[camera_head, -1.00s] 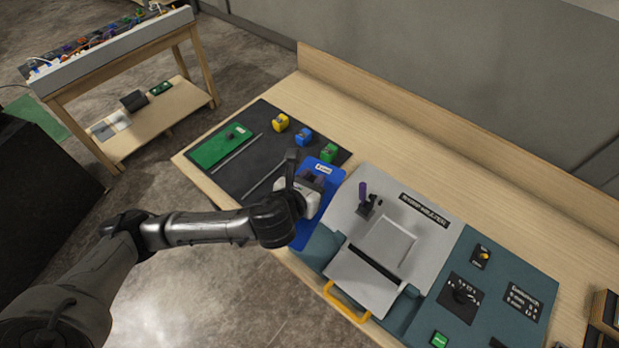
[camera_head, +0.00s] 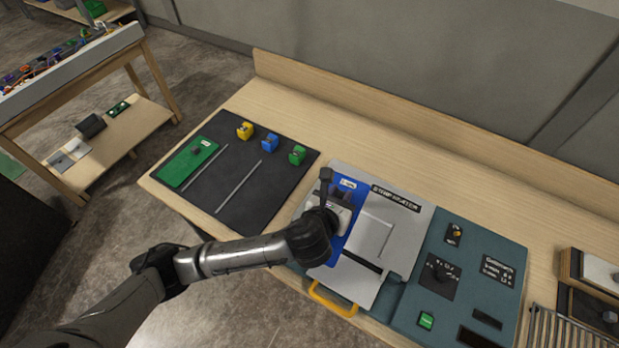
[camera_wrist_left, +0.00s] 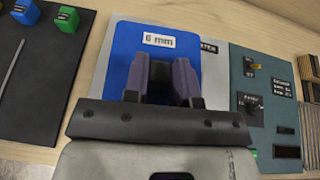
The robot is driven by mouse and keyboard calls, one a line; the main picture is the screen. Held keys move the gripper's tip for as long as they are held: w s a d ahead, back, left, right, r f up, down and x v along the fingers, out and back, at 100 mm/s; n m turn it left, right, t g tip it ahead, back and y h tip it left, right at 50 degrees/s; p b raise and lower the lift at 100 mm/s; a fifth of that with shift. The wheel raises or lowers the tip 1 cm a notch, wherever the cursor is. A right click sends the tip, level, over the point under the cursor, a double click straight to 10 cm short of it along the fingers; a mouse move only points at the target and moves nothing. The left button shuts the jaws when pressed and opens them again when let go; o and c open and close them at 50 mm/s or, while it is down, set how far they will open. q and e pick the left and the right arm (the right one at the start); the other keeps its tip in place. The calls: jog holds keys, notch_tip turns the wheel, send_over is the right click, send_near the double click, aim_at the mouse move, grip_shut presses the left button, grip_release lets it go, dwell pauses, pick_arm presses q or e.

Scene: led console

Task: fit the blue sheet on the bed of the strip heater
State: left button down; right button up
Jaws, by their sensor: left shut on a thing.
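The blue sheet (camera_head: 357,204) carries a white "6 mm" label and is over the left part of the strip heater's light grey top (camera_head: 409,222). My left gripper (camera_head: 338,197) is shut on the blue sheet. The wrist view shows the sheet (camera_wrist_left: 124,62) beyond the purple fingers of the left gripper (camera_wrist_left: 172,82). The heater's raised square plate and dark slot (camera_head: 361,261) lie just right of the sheet. Whether the sheet touches the heater I cannot tell. The gripper and wrist hide the sheet's lower left part. My right gripper is not in view.
A dark mat (camera_head: 271,203) at left holds a green board (camera_head: 188,163), thin rods and yellow, blue and green blocks. A yellow handle (camera_head: 332,301) sticks out at the heater's front. A teal control panel (camera_head: 470,270) stands at right. The bench's back strip is clear.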

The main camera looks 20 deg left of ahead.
pick_arm(q)
jog(key=d+f+m, duration=0.1)
jog(key=d+f, duration=0.6)
jog(key=d, duration=0.1)
jog(key=b, duration=0.9)
send_over(363, 242)
jog(key=shift+h, duration=0.3)
notch_tip(363, 242, down, 8)
jog(key=shift+s+r, duration=0.1)
jog(key=shift+f, duration=0.5)
jog(key=shift+f, duration=0.45)
dwell(0.6)
jog(key=shift+f, duration=0.3)
dwell(0.3)
